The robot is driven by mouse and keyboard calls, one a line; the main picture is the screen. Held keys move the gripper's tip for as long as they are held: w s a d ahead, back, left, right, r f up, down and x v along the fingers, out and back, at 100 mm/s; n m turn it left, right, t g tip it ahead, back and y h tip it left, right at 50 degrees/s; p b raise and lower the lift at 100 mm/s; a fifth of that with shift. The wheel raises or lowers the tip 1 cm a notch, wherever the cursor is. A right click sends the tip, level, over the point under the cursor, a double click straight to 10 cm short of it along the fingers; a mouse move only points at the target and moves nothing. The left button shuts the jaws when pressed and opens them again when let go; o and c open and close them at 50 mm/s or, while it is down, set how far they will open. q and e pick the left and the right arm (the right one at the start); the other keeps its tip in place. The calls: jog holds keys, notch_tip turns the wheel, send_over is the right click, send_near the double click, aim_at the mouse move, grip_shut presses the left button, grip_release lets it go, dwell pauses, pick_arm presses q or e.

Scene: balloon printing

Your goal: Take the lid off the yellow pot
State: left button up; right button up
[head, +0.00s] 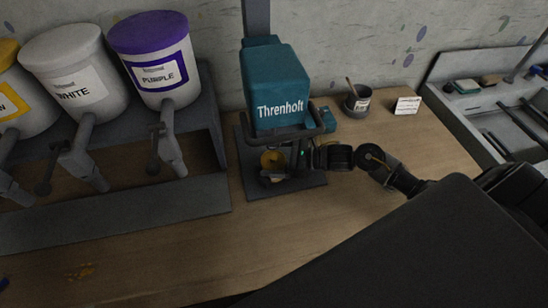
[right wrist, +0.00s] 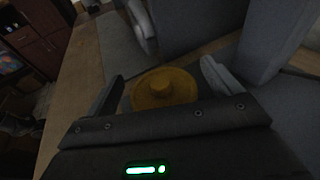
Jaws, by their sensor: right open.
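The yellow pot (head: 272,160) stands on the dark base plate of the teal machine marked Threnholt. In the right wrist view its round yellow lid (right wrist: 163,89), with a small knob in the middle, shows from above. My right gripper (head: 286,158) is at the pot, coming in from the right. In the right wrist view my right gripper (right wrist: 160,84) is open, with one finger on each side of the lid and visible gaps between. The lower part of the pot is hidden by the gripper. My left gripper is not in view.
The teal machine (head: 276,85) rises just behind the pot. Paint buckets with taps, including a purple-lidded one (head: 157,60), stand on a grey rack (head: 120,213) at left. A dark cup (head: 357,100) and a small card (head: 407,106) stand at right. The front wooden bench (head: 200,257) is mostly clear.

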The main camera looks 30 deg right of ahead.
aim_at(276, 152)
jog(key=c, duration=0.9)
jog(key=shift+r, duration=0.1)
jog(key=shift+r+b, duration=0.6)
jog(key=shift+s+d+r+b, duration=0.1)
jog(key=shift+d+r+b, duration=0.05)
jog(key=shift+r+b, duration=0.25)
jog(key=shift+s+d+r+b, duration=0.1)
jog(key=shift+d+r+b, duration=0.05)
jog(key=shift+r+b, duration=0.25)
jog(key=s+d+b, duration=0.1)
jog(key=d, duration=0.1)
jog(key=s+d+b, duration=0.1)
jog(key=s+d, duration=0.1)
jog(key=s+d+b, duration=0.1)
jog(key=s+d, duration=0.1)
jog(key=shift+d+f, duration=0.15)
jog(key=shift+d, duration=0.05)
jog(key=shift+c, duration=0.4)
jog(key=f+b+v, duration=0.1)
jog(key=f+v, duration=0.1)
jog(key=v, duration=0.7)
jog(key=shift+d+r, duration=0.2)
jog(key=shift+r, duration=0.25)
